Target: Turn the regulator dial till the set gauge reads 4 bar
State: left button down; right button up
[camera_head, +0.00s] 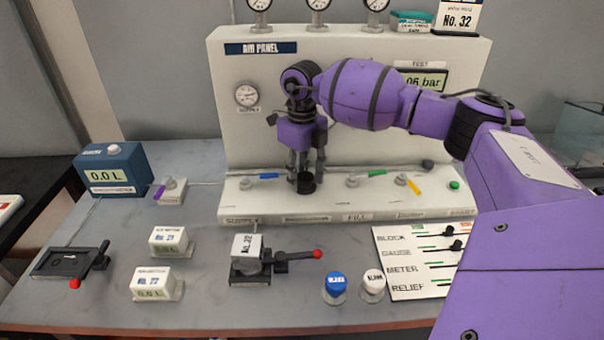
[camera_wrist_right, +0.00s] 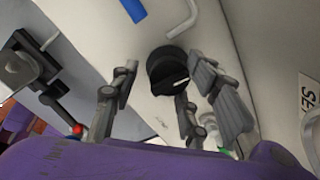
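The black regulator dial (camera_head: 306,183) stands on the front ledge of the white air panel (camera_head: 330,215). It also shows in the right wrist view (camera_wrist_right: 166,68), with a pale mark on its top. My right gripper (camera_head: 305,168) points down over the dial. Its fingers (camera_wrist_right: 160,92) are apart, with the dial between and just beyond them; I cannot tell whether they touch it. Three round gauges (camera_head: 318,5) on top are cut by the frame edge; which is the set gauge cannot be told. My left gripper is out of view.
A small gauge (camera_head: 247,95) is on the panel face. My right arm partly covers the test display (camera_head: 432,80), whose visible digits end in 06 bar. Blue (camera_head: 262,176), green (camera_head: 376,173) and yellow (camera_head: 413,186) valve levers flank the dial. A red-knobbed clamp (camera_head: 285,257) stands in front.

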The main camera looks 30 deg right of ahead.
aim_at(303, 173)
jog(key=shift+d+r, duration=0.1)
jog(key=shift+r, duration=0.1)
jog(key=shift+r, duration=0.25)
notch_tip(303, 173, up, 11)
jog(key=shift+o, duration=0.2)
jog(key=shift+r, duration=0.1)
